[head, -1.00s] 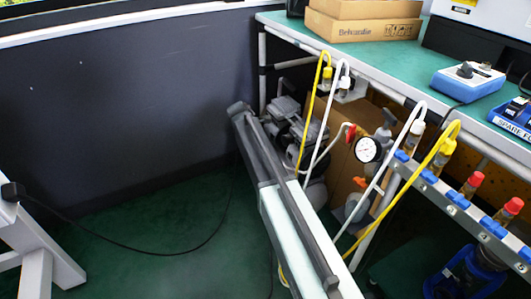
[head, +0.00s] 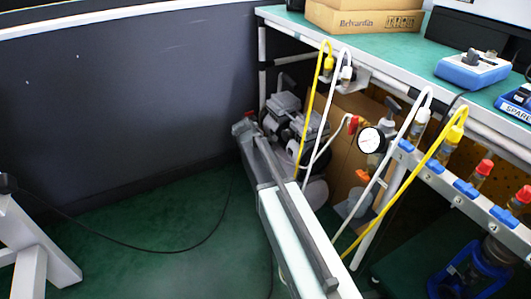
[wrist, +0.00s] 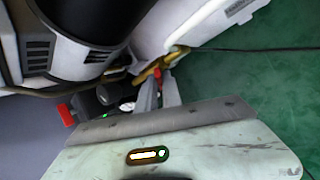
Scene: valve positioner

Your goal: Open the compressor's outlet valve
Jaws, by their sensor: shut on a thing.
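The compressor (head: 283,122) stands on the floor under the bench, partly hidden by my arm. In the wrist view its black cylinder (wrist: 85,18) and pale tank (wrist: 205,22) fill the top. A brass fitting (wrist: 176,55) sits by the tank, with a small red-orange piece at it that looks like the outlet valve's handle (wrist: 159,72). My gripper (wrist: 158,82) reaches up to this piece and is shut on it, though the contact is small and partly hidden. The fingertips are hidden in the head view. I cannot tell how far the handle is turned.
A pressure gauge (head: 371,140) and yellow and white hoses hang by the bench (head: 385,50). A dark cable (head: 150,247) crosses the floor.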

